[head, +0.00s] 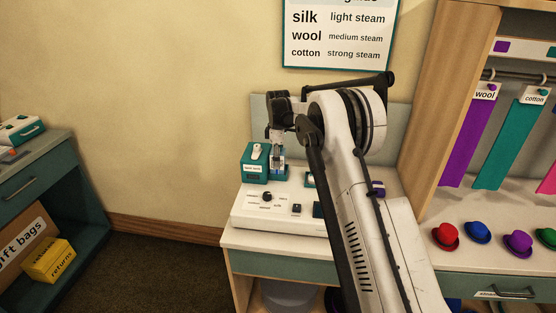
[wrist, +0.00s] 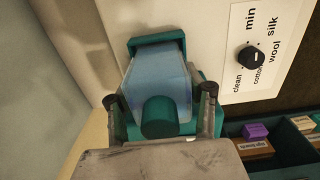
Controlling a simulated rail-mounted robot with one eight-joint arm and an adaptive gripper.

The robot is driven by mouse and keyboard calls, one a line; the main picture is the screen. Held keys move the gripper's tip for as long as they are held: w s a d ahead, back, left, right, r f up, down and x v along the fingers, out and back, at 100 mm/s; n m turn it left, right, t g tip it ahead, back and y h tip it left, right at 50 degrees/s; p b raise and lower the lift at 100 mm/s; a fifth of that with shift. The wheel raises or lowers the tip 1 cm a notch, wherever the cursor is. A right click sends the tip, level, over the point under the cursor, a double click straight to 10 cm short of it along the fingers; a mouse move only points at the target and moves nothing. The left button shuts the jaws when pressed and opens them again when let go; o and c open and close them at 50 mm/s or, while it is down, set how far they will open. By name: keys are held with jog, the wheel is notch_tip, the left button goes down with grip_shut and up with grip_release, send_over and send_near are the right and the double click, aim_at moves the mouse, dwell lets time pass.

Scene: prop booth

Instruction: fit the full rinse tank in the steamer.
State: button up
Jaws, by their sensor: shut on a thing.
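The rinse tank is a see-through blue body (wrist: 160,78) with a round teal cap (wrist: 159,117). My gripper (wrist: 161,98) is shut on it, one finger on each side near the cap. In the head view my gripper (head: 278,150) points down at the back of the steamer, and a little of the blue tank (head: 280,163) shows below it. The steamer (head: 280,213) is a white unit with a dark knob (wrist: 250,57). Teal parts (wrist: 158,43) border the tank at the steamer's edge. I cannot tell whether the tank is seated or just above.
A teal box (head: 255,163) with a label and a white item on top stands close left of my gripper. A grey panel rises behind. Colored hats (head: 446,236) line the shelf at right. A teal tray with small blocks (wrist: 255,130) shows in the wrist view.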

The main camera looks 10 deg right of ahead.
jog(key=shift+f+b, duration=0.55)
jog(key=shift+f, duration=0.05)
dwell(0.3)
jog(key=o, duration=1.4)
jog(key=shift+o, duration=0.2)
notch_tip(320, 180, up, 12)
jog(key=shift+r, duration=0.1)
